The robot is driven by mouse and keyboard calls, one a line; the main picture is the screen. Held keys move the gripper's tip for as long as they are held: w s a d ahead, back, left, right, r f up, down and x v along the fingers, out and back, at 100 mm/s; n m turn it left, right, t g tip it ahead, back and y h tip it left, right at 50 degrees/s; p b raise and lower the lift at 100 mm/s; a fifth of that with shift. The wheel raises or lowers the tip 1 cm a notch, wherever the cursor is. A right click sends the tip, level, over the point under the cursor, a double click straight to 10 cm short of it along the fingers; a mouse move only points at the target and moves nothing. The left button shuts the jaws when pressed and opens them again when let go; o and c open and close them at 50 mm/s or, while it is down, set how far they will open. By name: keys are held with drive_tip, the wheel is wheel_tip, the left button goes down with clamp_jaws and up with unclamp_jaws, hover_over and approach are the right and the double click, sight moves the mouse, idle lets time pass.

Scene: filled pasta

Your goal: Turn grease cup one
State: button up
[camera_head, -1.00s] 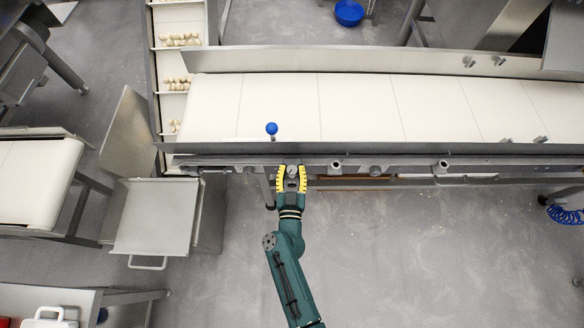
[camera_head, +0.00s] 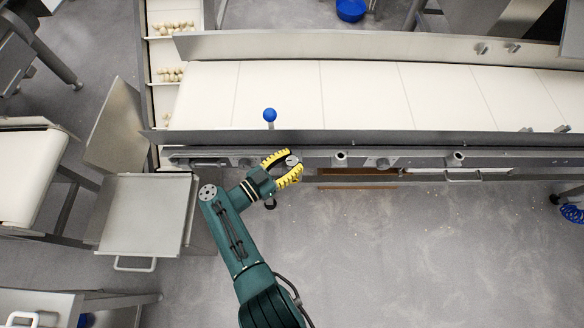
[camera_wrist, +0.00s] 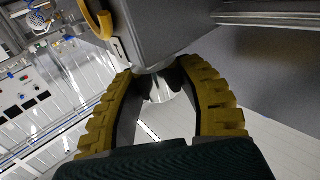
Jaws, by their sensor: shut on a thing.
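Grease cup one (camera_head: 292,160) is a small round grey metal cup on the front rail of the conveyor. In the head view my gripper (camera_head: 295,161) has a yellow finger on each side of it and points up and to the right. In the wrist view, the two ridged yellow fingers close on the shiny cup (camera_wrist: 160,86), just under a grey metal housing. The fingers and the dark pads at their tips hide much of the cup.
The conveyor's front rail (camera_head: 420,155) carries other knobs and fittings to the right. A blue ball-topped lever (camera_head: 270,115) stands just behind the gripper. A grey metal tray (camera_head: 147,212) is at left.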

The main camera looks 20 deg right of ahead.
sight(292, 161)
drive_tip(key=m+g+b, duration=0.1)
drive_tip(key=b, duration=0.1)
drive_tip(key=m+g+b, duration=0.1)
drive_tip(key=g+b, duration=0.1)
drive_tip(key=b, duration=0.1)
drive_tip(key=shift+f+g, duration=0.3)
drive_tip(key=shift+f, duration=0.05)
drive_tip(key=shift+r+m+g+b, duration=0.15)
drive_tip(key=shift+m+g+b, duration=0.25)
drive_tip(key=shift+b, duration=0.2)
drive_tip(key=shift+r, duration=0.15)
drive_tip(key=o, duration=1.2)
drive_tip(key=shift+r, duration=0.1)
wheel_tip(292, 161, up, 10)
drive_tip(key=shift+f, duration=0.1)
